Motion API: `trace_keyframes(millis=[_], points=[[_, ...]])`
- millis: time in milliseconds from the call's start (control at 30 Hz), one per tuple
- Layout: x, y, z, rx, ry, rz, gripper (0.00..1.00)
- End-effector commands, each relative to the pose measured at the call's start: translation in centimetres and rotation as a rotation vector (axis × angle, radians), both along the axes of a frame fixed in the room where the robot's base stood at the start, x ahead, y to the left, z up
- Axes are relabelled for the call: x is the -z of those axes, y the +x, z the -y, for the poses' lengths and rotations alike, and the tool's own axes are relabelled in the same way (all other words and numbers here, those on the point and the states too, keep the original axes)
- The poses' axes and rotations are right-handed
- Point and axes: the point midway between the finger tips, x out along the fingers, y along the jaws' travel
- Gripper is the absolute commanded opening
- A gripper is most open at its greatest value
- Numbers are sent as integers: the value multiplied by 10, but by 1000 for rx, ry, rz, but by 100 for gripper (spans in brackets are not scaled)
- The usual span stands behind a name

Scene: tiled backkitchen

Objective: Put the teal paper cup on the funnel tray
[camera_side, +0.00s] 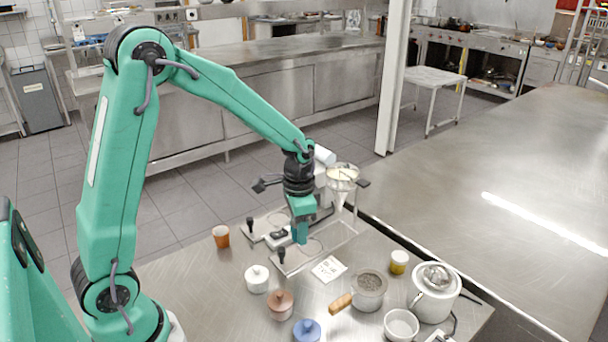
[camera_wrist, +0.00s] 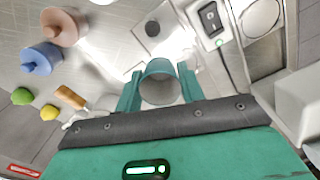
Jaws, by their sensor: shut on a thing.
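My gripper (camera_side: 302,232) is shut on the teal paper cup (camera_wrist: 160,88). In the wrist view the cup's round end shows between the two teal fingers. In the side view the cup is hard to tell from the teal fingers. I cannot tell whether the cup touches the tray.
A dark-faced device (camera_side: 279,236) lies left of the gripper.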

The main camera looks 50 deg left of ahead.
Motion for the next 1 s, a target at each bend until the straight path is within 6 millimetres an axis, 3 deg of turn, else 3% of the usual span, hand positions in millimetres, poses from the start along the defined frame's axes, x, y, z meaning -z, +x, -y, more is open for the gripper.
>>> trace_keyframes(millis=[200,400,1000], points=[[18,32,-11,-1,-1,-1,16],[27,46,-16,0,0,0,16],[38,49,-17,0,0,-2,16]])
